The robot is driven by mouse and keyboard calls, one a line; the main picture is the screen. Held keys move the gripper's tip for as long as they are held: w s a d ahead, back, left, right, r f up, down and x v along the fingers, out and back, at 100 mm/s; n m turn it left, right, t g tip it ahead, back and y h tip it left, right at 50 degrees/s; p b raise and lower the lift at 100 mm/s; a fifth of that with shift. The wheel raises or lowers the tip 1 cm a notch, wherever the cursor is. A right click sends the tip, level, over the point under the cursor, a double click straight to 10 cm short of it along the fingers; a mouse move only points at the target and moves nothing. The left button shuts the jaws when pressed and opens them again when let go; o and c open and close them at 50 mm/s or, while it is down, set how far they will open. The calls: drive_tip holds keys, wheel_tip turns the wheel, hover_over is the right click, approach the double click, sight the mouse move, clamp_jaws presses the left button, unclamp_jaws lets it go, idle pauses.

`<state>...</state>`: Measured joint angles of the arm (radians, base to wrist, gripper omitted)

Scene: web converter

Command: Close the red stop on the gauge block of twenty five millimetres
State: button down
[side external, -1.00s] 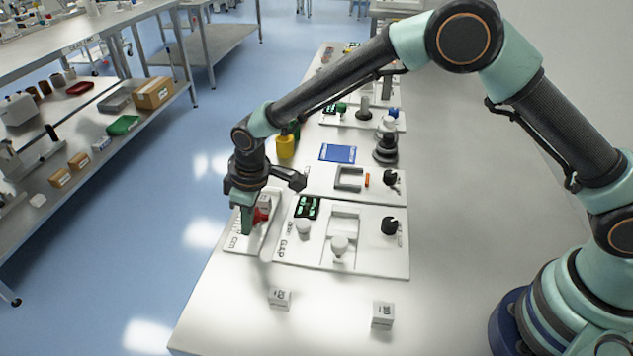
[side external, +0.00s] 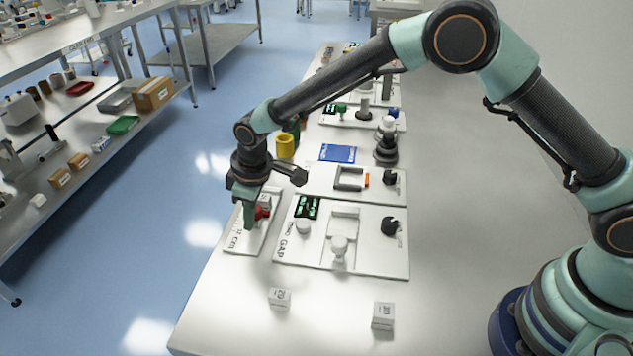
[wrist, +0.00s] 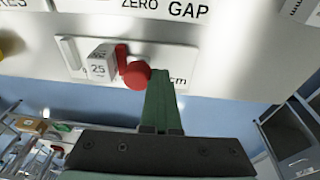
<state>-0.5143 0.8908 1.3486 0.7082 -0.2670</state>
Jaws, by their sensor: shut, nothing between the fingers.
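The gauge block marked 25 (wrist: 99,67) is a white cube on a narrow white plate (wrist: 182,56), beside a white upright end piece (wrist: 69,52). The red stop (wrist: 136,74) has a flat jaw and a round knob. Its jaw is right against or very close to the block's face; I cannot tell if they touch. My gripper (wrist: 161,84) is shut and empty, its green fingers beside the knob on the side away from the block, seemingly touching it. In the side view the red stop (side external: 263,212) is partly hidden behind my gripper (side external: 249,222).
Two other white marked cubes stand near the front, one on the left (side external: 279,299) and one on the right (side external: 383,315). A white GAP panel (side external: 290,255) with knobs lies to the right of the plate. The front bench top is otherwise clear.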

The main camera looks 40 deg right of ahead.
drive_tip(key=shift+w+d, duration=1.35)
idle(1.6)
drive_tip(key=shift+s+a, duration=0.15)
drive_tip(key=shift+s+a, duration=0.25)
idle(0.5)
drive_tip(key=shift+r, duration=3.45)
drive_tip(key=shift+r, duration=0.1)
